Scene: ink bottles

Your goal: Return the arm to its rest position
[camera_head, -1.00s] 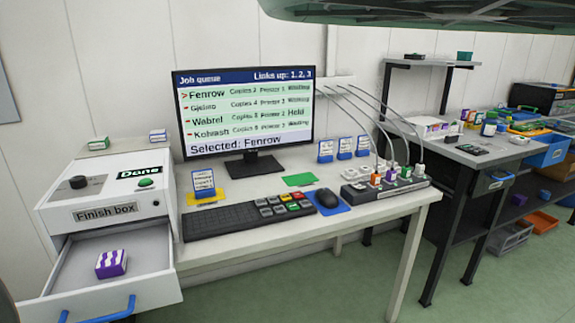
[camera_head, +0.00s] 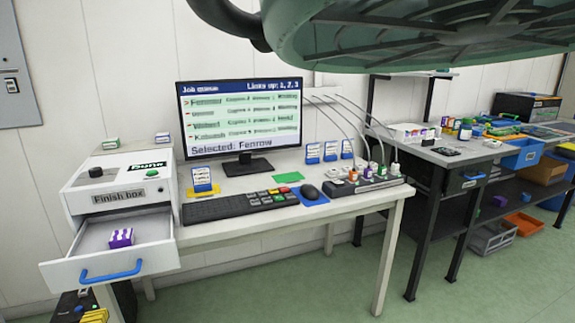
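My gripper is not in view. A large dark green ribbed shape (camera_head: 430,35), which I cannot identify for certain, hangs across the top right of the picture. On the left, the white finish box (camera_head: 118,190) stands with its drawer (camera_head: 105,270) open. A purple and white striped block (camera_head: 121,238) lies in the drawer. The monitor (camera_head: 240,120) shows a job queue with Fenrow selected.
A dark workbench (camera_head: 445,160) with bottles and bins stands at right. The green floor (camera_head: 300,285) in front is clear.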

